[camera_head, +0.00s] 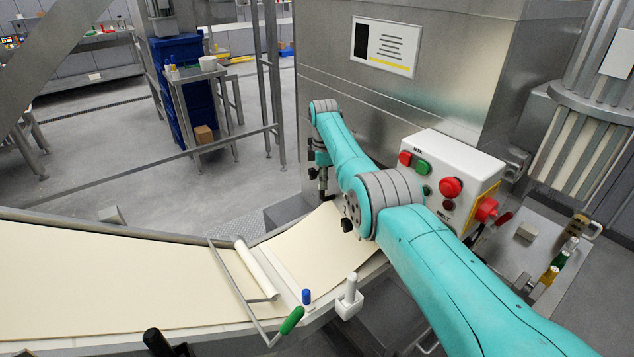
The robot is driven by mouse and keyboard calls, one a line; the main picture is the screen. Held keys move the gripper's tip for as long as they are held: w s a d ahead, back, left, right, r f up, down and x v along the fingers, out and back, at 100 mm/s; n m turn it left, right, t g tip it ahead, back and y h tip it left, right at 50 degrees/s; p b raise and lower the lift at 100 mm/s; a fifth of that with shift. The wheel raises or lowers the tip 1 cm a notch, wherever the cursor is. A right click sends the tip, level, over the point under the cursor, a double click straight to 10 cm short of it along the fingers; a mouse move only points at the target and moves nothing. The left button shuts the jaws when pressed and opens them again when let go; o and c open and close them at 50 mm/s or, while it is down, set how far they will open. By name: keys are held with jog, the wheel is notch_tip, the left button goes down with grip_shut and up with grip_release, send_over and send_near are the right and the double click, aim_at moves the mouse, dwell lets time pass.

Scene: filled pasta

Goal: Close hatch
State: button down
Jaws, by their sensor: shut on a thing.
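My teal arm reaches from the lower right across the belt to the steel machine. My gripper (322,188) is small and dark in this view, pointing down beside the machine's lower left corner, above the far edge of the dough belt. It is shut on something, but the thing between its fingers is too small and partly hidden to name. I cannot clearly make out a hatch or whether one is open. The large steel machine housing (340,115) stands behind the arm, with a label plate (386,46) on its front.
A white control box (450,165) with red and green buttons sits right of my forearm. A dough sheet (110,285) runs along the belt at left. A wire frame with a green handle (292,320) crosses the belt. Open floor (200,215) lies beyond.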

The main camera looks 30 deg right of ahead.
jog(key=shift+d, duration=0.1)
dwell(0.3)
jog(key=c, duration=1.1)
grip_release()
notch_tip(320, 180, up, 12)
